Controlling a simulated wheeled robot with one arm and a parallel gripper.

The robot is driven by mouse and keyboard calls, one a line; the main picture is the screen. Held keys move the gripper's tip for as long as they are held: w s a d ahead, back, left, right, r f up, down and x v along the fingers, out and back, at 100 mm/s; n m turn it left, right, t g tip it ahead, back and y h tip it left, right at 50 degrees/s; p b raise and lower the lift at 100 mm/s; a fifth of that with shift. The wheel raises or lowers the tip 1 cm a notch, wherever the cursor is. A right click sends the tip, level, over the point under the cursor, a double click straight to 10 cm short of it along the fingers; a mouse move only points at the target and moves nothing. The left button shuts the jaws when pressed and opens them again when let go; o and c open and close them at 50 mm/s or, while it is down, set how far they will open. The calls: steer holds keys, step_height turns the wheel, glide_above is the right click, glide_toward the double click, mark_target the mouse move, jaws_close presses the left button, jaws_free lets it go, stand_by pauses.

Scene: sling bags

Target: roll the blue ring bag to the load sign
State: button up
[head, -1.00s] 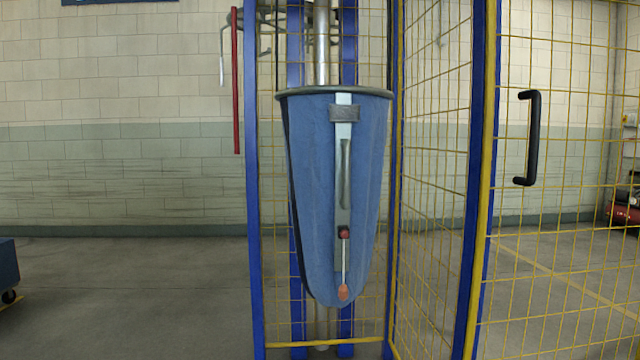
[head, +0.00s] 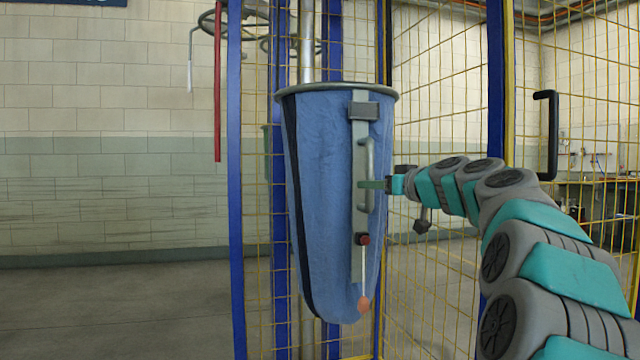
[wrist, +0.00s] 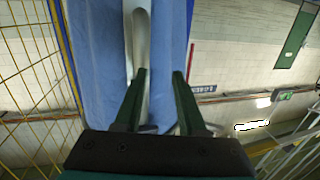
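The blue ring bag (head: 325,190) hangs upright in the middle of the head view, with a grey ring at its top. A grey strip on its front carries an upright grey handle (head: 367,155), a red knob and an orange tip. My gripper (head: 373,184) reaches in from the right to the handle's lower half. In the wrist view its two green fingers (wrist: 160,74) are apart. The handle (wrist: 141,40) lies ahead by the left fingertip; I cannot tell whether the fingers straddle it.
Yellow mesh fencing with blue posts (head: 237,200) stands around the bag. A mesh door with a black handle (head: 547,135) is at the right, near my arm. A red bar (head: 218,90) hangs at the left. The floor (head: 110,305) at lower left is clear.

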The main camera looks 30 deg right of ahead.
mark_target(363, 176)
steer(key=shift+w+d+r+t+h, duration=0.15)
steer(key=shift+d+r+h, duration=0.1)
steer(key=shift+d+r, duration=0.25)
steer(key=shift+s+d+r+t+h, duration=0.15)
steer(key=shift+d+r+h, duration=0.1)
steer(key=shift+d, duration=0.45)
steer(key=shift+w+d+r, duration=0.1)
steer(key=shift+w+d, duration=0.05)
steer(key=shift+w, duration=0.15)
steer(key=shift+w+p, duration=0.6)
steer(key=shift+w, duration=3.05)
steer(key=shift+c, duration=0.3)
jaws_close()
